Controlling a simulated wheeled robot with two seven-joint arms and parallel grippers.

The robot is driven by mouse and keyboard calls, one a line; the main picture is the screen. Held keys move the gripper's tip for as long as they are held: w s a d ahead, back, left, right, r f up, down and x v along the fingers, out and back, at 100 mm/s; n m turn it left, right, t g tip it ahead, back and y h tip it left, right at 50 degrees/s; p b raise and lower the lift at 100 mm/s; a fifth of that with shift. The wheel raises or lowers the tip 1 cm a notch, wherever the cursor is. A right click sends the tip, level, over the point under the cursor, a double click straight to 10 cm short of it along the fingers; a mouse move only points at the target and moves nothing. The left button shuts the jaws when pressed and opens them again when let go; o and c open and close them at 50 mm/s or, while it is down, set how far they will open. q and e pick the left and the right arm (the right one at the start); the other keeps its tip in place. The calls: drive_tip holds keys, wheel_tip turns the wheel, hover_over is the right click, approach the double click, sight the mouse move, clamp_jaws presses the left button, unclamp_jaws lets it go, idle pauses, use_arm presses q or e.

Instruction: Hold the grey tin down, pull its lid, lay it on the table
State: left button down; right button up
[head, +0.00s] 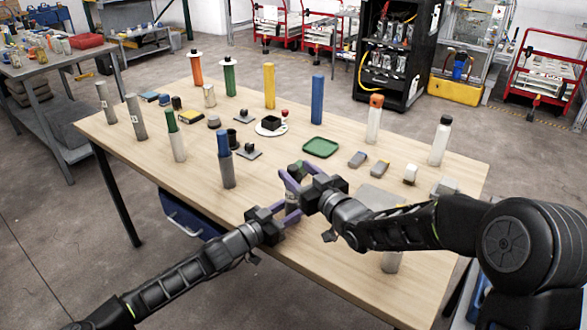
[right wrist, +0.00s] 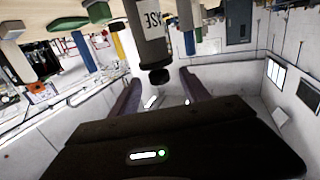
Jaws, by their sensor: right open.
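The grey tin (head: 291,202) stands near the table's front edge in the head view, mostly hidden by my grippers. In the right wrist view, which is upside down, the tin (right wrist: 148,22) shows a white label with dark letters. Its lid (right wrist: 154,52) has a black knob (right wrist: 159,77). My right gripper (head: 287,180) is at the tin's top. It is open, and the knob shows between its fingertips (right wrist: 160,76), with gaps on both sides. My left gripper (head: 292,213) is low at the tin's side; its grip is hidden.
A blue-topped grey cylinder (head: 226,165) stands left of the grippers. A green tray (head: 320,148) and small grey blocks (head: 357,159) lie behind and to the right. Several tall cylinders stand farther back. The front left tabletop is fairly clear.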

sight(293, 167)
drive_tip(key=shift+x, duration=1.2)
drive_tip(key=shift+c, duration=0.4)
clamp_jaws()
drive_tip(key=shift+r, duration=0.1)
drive_tip(key=shift+r, duration=1.4)
drive_tip(key=shift+r, duration=0.15)
drive_tip(key=shift+r, duration=1.35)
